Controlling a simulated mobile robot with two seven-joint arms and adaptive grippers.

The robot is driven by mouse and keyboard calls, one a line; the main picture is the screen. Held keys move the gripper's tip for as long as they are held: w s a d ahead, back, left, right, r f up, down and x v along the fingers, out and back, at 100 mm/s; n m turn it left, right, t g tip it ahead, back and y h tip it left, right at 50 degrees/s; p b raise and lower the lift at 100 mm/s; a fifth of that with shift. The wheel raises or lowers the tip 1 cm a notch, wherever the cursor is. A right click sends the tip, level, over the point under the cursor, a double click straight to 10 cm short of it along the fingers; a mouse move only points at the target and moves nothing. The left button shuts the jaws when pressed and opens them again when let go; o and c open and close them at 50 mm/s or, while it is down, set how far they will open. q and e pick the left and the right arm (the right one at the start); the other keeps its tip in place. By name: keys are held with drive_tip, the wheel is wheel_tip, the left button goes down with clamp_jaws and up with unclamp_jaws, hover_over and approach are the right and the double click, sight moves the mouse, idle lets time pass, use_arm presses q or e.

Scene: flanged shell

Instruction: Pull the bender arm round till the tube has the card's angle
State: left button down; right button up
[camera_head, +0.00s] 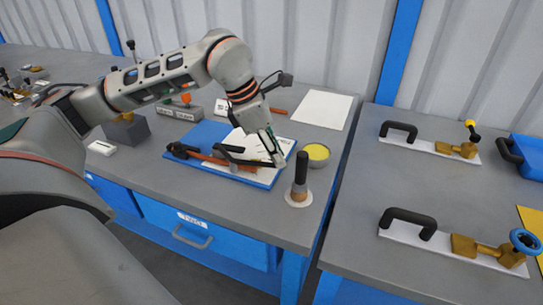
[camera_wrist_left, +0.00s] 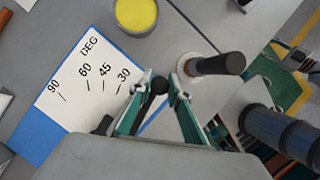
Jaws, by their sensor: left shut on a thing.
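The tube bender sits on a blue board (camera_head: 262,178) on the grey bench. A copper-coloured tube (camera_head: 205,157) lies along it. The black bender arm (camera_head: 240,161) reaches right toward my left gripper (camera_head: 275,158). In the left wrist view my left gripper (camera_wrist_left: 162,88) is shut on the arm's round black knob (camera_wrist_left: 159,85), between its fingertips. The white degree scale (camera_wrist_left: 80,75), marked 90, 60, 45 and 30, lies beside the fingers. The tube's bend is mostly hidden by the arm and gripper. A small upright white card (camera_head: 221,105) stands behind; its writing is too small to read. My right gripper is out of view.
A black-handled upright tool (camera_head: 300,172) on a round pale base stands close right of the gripper. A round tin with a yellow top (camera_head: 318,153) is behind it. A blank white sheet (camera_head: 321,108) lies at the back. The right bench (camera_head: 370,190) holds handled clamp fixtures.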

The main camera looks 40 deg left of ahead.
use_arm(q)
drive_tip(key=w+n, duration=0.1)
drive_tip(key=w, duration=0.1)
drive_tip(key=w+a+n+y+p, duration=0.1)
drive_tip(key=w, duration=0.1)
drive_tip(key=w+a+n+t+p, duration=0.1)
drive_tip(key=n, duration=0.1)
drive_tip(key=shift+w+r, duration=0.15)
drive_tip(key=shift+w, duration=0.25)
drive_tip(key=shift+w+a+n+y+p, duration=0.4)
drive_tip(key=shift+w+a+n+p, duration=0.15)
drive_tip(key=shift+w, duration=0.2)
drive_tip(key=c, duration=1.9)
unclamp_jaws()
drive_tip(key=v, duration=1.1)
drive_tip(key=shift+s+r, duration=0.2)
drive_tip(key=shift+r, duration=0.1)
